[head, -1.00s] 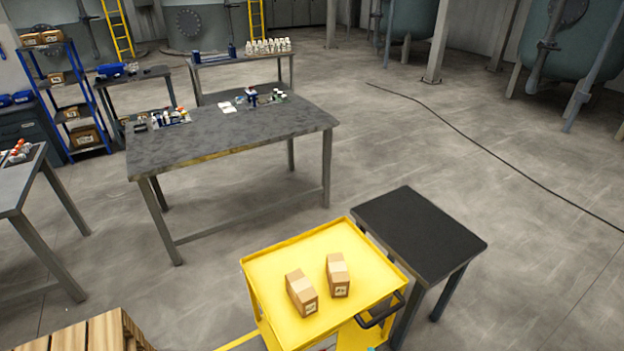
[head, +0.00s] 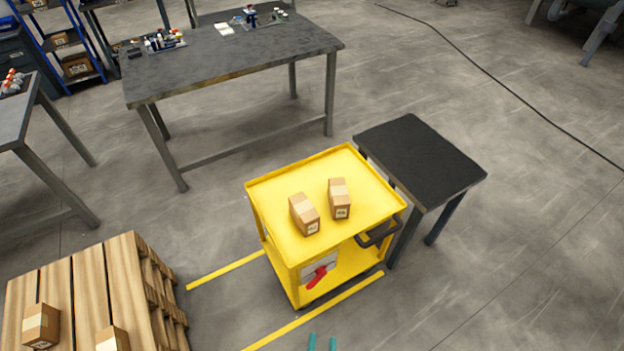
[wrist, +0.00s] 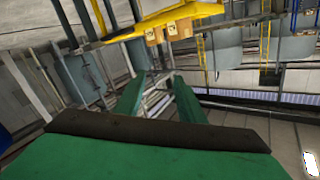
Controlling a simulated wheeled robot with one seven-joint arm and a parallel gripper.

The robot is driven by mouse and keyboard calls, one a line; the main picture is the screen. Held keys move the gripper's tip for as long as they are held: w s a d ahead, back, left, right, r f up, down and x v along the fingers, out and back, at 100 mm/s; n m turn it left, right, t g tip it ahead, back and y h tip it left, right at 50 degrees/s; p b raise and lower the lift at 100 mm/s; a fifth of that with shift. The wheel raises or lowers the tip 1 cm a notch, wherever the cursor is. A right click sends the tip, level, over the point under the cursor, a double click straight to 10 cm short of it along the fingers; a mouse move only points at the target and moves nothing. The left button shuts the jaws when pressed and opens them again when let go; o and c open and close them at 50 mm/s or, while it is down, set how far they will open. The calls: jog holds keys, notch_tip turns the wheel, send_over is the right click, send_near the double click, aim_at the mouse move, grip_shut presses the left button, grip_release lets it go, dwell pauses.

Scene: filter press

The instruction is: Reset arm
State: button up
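My gripper (head: 322,342) shows at the bottom edge of the head view as two teal fingertips with a gap between them. In the wrist view the two green fingers of the gripper (wrist: 159,84) stand apart with nothing held between them. The rest of my arm is out of the head view. The gripper appears in front of the yellow cart (head: 268,190), apart from it.
Two small cardboard boxes, one left (head: 304,214) and one right (head: 339,198), sit on the cart. A black-topped table (head: 420,160) stands close at its right. A wooden pallet stack (head: 90,275) with boxes is at lower left. A grey workbench (head: 235,65) is behind.

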jog(key=s+a+r+n+g+y, duration=0.1)
jog(key=s+a+r+n+g, duration=0.1)
jog(key=s+r+n, duration=0.3)
notch_tip(320, 180, up, 8)
jog(key=s, duration=0.3)
jog(key=shift+a+f+n+y, duration=0.25)
jog(key=shift+n+y, duration=0.15)
jog(key=shift+w, duration=0.15)
jog(key=shift+c, duration=0.6)
